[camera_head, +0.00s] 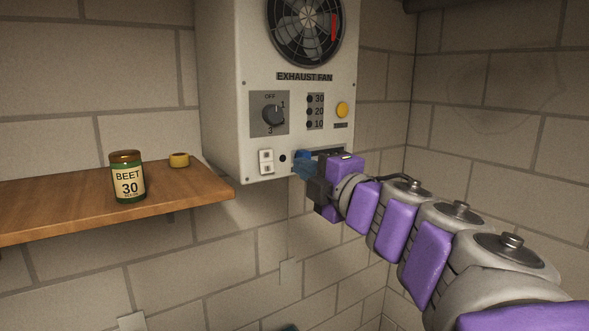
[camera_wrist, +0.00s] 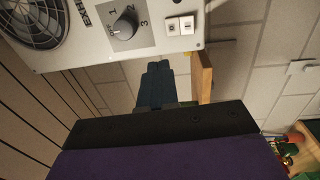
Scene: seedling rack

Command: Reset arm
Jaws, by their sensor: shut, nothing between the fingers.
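My arm (camera_head: 430,245), grey with purple pads, reaches from the lower right to the bottom of the exhaust fan box. My gripper (camera_head: 303,163) has blue fingers and is in front of the box's lower edge, right of the two-button switch. In the wrist view my gripper (camera_wrist: 158,70) has its blue fingers together, with nothing visible between them. Their tips appear just below the box's bottom edge there. I cannot tell whether they touch the box.
The exhaust fan box (camera_head: 225,110) has a knob (camera_head: 273,115), switch (camera_head: 266,161) and yellow button (camera_head: 342,109). A wooden shelf (camera_head: 70,205) at left holds a beet jar (camera_head: 128,178) and small yellow-brown item (camera_head: 179,160). Small coloured items (camera_wrist: 305,145) show at the wrist view's right edge.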

